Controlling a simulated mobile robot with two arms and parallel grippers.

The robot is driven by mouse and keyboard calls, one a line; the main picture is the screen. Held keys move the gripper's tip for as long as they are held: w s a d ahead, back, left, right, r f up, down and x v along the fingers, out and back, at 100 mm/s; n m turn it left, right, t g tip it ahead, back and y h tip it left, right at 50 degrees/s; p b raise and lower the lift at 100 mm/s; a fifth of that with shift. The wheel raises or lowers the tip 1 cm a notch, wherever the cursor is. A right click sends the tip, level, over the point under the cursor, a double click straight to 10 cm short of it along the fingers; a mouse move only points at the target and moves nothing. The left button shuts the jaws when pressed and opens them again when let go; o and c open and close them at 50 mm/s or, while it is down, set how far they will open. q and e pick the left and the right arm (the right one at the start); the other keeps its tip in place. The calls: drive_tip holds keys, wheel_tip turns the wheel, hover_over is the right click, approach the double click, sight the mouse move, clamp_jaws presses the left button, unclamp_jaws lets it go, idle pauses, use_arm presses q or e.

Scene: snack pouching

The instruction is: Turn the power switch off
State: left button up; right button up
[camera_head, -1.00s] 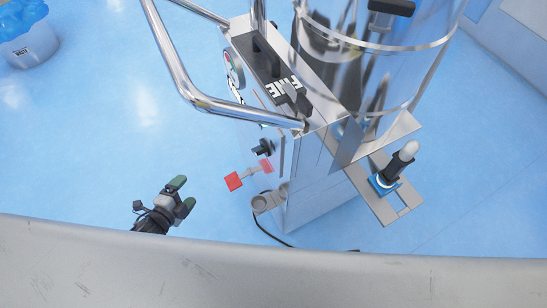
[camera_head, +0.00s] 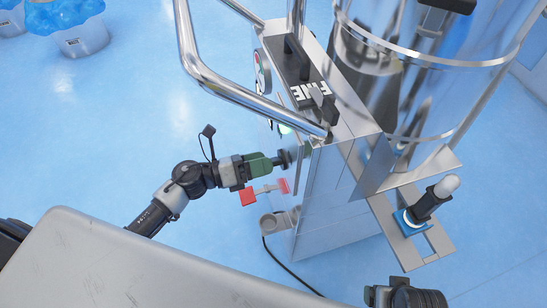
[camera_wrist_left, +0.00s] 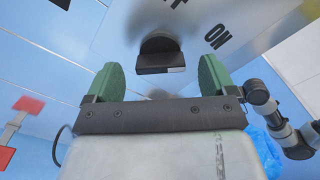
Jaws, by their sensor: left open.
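The power switch is a black round knob (camera_head: 284,157) on the side panel of the steel machine (camera_head: 318,225). In the left wrist view the knob (camera_wrist_left: 160,52) lies ahead, between the spread fingers, with a light mark at the right end of its bar. An "ON" label (camera_wrist_left: 217,37) is up and right of it; another label at the top edge is cut off. My left gripper (camera_head: 272,163) is open, pointing at the knob; it also shows in the left wrist view (camera_wrist_left: 163,82). Contact cannot be told.
A red handle (camera_head: 248,196) sticks out just below my left gripper. A steel rail (camera_head: 235,95) curves above it. A clear cylinder (camera_head: 425,75) tops the machine. A bracket (camera_head: 440,240) holds a black nozzle-like part. Grey tubs (camera_head: 82,40) stand at the far left on open blue floor.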

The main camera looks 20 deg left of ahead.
use_arm(q)
drive_tip(key=shift+x, duration=1.7)
drive_tip(key=c, duration=0.9)
